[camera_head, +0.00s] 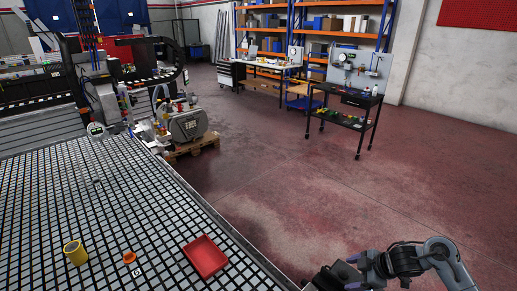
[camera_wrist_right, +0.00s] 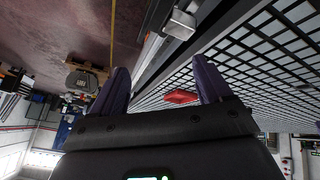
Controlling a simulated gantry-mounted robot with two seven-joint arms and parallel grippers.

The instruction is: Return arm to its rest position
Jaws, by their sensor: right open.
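My right gripper (camera_wrist_right: 162,88) is open and empty, its two purple fingers standing apart in the right wrist view. In the head view my right arm (camera_head: 405,262) is at the bottom right, off the table's edge. A red tray (camera_head: 206,257) lies on the vacuum grid table (camera_head: 95,195) near its right edge; the tray also shows between the fingers in the right wrist view (camera_wrist_right: 181,97), at a distance. A yellow cylinder (camera_head: 75,252) and a small orange part (camera_head: 129,258) sit on the grid left of the tray. My left gripper is not in view.
A machine gantry (camera_head: 105,95) stands beyond the table at the left. A pump unit on a wooden pallet (camera_head: 192,147) is past the table's far right corner. A black cart (camera_head: 345,113) and shelves stand at the back. The red floor (camera_head: 330,190) between is clear.

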